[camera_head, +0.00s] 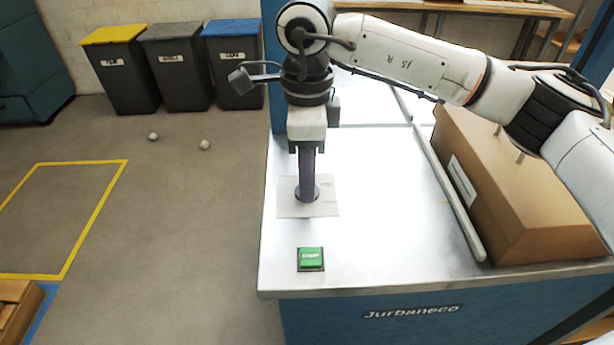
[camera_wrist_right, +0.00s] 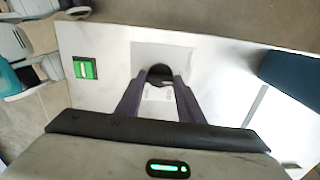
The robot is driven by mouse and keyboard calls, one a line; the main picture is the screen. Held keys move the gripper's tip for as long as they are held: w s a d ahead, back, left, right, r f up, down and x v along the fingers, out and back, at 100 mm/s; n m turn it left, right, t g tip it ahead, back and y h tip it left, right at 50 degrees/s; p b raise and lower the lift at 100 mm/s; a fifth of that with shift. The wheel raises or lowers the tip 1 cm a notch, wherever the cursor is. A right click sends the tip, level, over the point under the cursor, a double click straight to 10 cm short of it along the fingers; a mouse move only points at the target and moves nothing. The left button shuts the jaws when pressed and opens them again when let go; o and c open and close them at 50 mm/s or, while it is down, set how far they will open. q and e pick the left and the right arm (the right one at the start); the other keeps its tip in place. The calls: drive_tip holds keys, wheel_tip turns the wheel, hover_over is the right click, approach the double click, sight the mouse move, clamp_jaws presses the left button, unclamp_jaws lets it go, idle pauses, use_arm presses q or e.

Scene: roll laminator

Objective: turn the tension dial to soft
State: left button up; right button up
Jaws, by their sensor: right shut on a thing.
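The tension dial (camera_head: 316,193) is a small dark round knob on a pale square plate (camera_head: 288,208) set on the bench top. In the right wrist view the dial (camera_wrist_right: 160,72) sits between the two finger ends, with the plate (camera_wrist_right: 142,52) around it. My right gripper (camera_head: 307,186) points straight down and is shut on the dial; its fingers (camera_wrist_right: 160,86) stand on both sides of it. The fingers hide part of the dial, and the marks on the plate are too small to read. My left gripper is in neither view.
A green button (camera_head: 311,257) sits near the bench's front edge. A long bar (camera_head: 450,190) and a brown cardboard box (camera_head: 530,190) lie to the right. Bins with yellow, grey and blue lids (camera_head: 232,27) stand at the back left. The bench top (camera_head: 385,225) between plate and bar is clear.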

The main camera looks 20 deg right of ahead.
drive_tip(key=shift+n, duration=0.3)
drive_tip(key=o, duration=1.1)
drive_tip(key=shift+c, duration=0.2)
drive_tip(key=shift+r, duration=0.1)
wheel_tip(320, 180, up, 10)
drive_tip(key=shift+s, duration=0.1)
